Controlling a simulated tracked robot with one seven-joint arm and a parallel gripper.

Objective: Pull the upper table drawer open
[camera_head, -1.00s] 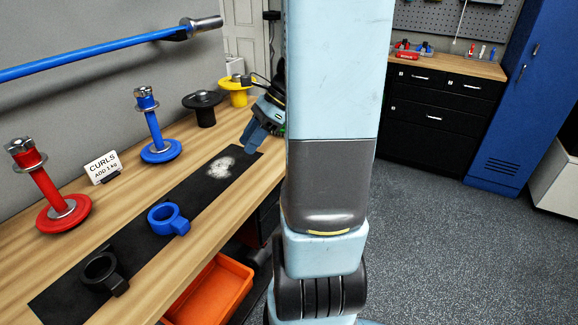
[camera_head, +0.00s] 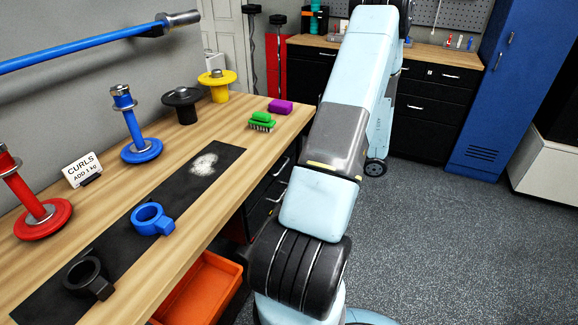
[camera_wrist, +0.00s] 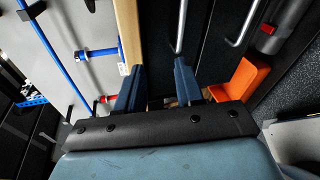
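The table (camera_head: 212,133) is a wooden workbench with black drawers under its far end. The upper drawer's handle (camera_head: 281,167) shows just left of my arm in the head view, with a lower handle (camera_head: 277,194) beneath it. In the wrist view the upper drawer's handle (camera_wrist: 180,28) is a metal bar beside the wooden edge, and the lower handle (camera_wrist: 244,24) is further right. Both drawers look closed. My gripper (camera_wrist: 160,68) is open and empty, its right finger roughly in line with the upper handle, seemingly short of it. My gripper is out of sight in the head view.
An orange bin (camera_head: 207,292) sits below the table. On top are a green brush (camera_head: 262,121), a purple block (camera_head: 280,106), weight posts, a black mat and two ring collars. Open floor (camera_head: 440,250) lies to the right, before black cabinets and a blue locker (camera_head: 497,90).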

